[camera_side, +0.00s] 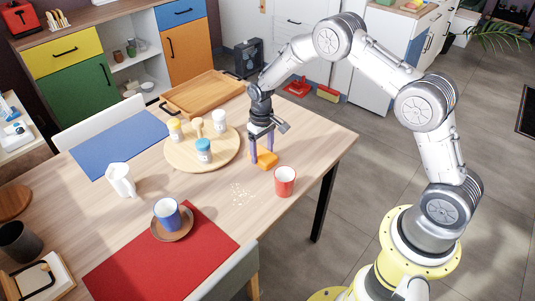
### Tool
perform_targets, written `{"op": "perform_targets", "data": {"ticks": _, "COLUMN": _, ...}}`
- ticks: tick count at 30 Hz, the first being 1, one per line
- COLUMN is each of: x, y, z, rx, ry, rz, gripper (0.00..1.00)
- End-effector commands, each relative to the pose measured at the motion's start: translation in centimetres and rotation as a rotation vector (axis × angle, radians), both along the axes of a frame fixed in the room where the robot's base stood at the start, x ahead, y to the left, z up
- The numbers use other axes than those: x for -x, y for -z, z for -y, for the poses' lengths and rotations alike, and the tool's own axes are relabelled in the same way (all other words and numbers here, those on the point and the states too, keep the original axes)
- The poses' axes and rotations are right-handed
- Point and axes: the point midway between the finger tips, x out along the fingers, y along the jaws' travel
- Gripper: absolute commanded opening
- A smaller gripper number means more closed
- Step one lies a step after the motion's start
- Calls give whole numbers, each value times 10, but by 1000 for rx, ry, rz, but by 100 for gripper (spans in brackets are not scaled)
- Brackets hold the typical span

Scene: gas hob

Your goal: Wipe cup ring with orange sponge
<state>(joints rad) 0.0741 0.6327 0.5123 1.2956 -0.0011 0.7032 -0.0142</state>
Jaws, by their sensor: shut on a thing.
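My gripper (263,153) points down over the wooden table and is shut on the orange sponge (265,160). The sponge is at or just above the tabletop; I cannot tell whether it touches. A red cup (284,183) stands upright close in front of the sponge, a little to its right. Pale specks (240,193) lie on the bare wood left of the red cup. I cannot make out a clear cup ring; part of the wood near the sponge is hidden by my fingers and the sponge.
A round wooden board (181,156) with several small jars is left of my gripper. A wooden tray (205,95) lies behind. A white pitcher (120,180), a blue cup (167,213) on a brown saucer and a red mat (130,268) are farther left. The table's right edge is close.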

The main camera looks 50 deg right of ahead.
Motion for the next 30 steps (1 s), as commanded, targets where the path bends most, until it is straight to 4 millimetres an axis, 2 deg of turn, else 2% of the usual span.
{"op": "perform_targets", "data": {"ticks": 2, "x": -2, "y": -3, "z": 0, "rx": 0, "ry": 0, "rz": 3, "gripper": 22}}
{"op": "perform_targets", "data": {"ticks": 4, "x": -3, "y": -22, "z": 0, "rx": 0, "ry": 0, "rz": 8, "gripper": 22}}
{"op": "perform_targets", "data": {"ticks": 21, "x": -2, "y": -71, "z": 0, "rx": 0, "ry": 0, "rz": 4, "gripper": 22}}
{"op": "perform_targets", "data": {"ticks": 30, "x": -1, "y": -81, "z": 0, "rx": 0, "ry": 0, "rz": 3, "gripper": 22}}
